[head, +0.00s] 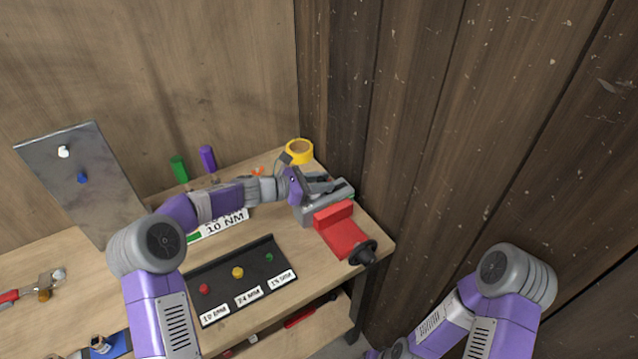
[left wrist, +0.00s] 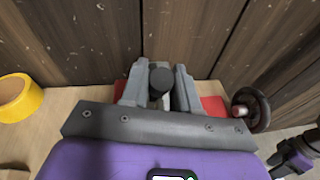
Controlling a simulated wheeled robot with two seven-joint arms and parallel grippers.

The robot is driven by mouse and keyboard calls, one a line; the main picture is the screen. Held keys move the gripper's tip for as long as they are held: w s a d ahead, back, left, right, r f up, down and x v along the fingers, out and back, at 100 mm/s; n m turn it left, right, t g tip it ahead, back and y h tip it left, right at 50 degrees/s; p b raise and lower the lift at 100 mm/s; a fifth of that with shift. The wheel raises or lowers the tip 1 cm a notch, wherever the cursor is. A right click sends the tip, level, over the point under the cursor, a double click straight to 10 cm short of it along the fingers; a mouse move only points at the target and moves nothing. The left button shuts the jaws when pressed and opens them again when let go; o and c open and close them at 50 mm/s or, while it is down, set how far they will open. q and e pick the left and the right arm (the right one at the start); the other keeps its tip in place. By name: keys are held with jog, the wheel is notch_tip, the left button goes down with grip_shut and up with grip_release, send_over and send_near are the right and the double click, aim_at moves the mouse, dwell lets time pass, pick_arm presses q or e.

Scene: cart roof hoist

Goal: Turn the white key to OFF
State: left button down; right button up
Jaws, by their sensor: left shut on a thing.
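A small white knob (head: 63,151), which looks like the white key, sits on a tilted grey metal panel (head: 98,185) at the left of the bench. I can make out no OFF mark there and cannot tell which way it is turned. My left gripper (head: 318,186) is far from it, over the grey and red vise (head: 345,232) at the bench's right end. In the left wrist view its fingers are shut on a dark round-ended cylinder (left wrist: 161,76). A purple and dark part of my right arm (left wrist: 295,158) shows at that view's edge; its fingertips cannot be made out.
A blue knob (head: 82,177) sits below the white one. Green (head: 179,168) and purple (head: 207,157) upright pieces stand at the back. A yellow tape roll (head: 299,151) is near my left gripper. A black labelled tray (head: 240,279) lies in front. A plank wall bounds the right.

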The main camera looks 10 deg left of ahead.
pick_arm(q)
jog(key=shift+s+a+f, duration=0.1)
jog(key=shift+f, duration=0.2)
jog(key=c, duration=1.2)
grip_release()
jog(key=shift+c, duration=0.2)
jog(key=o, duration=0.4)
jog(key=shift+r, duration=0.15)
jog(key=v, duration=0.7)
jog(key=shift+s+a+r+p, duration=0.1)
jog(key=shift+s+a+p, duration=0.05)
jog(key=shift+a+p, duration=0.15)
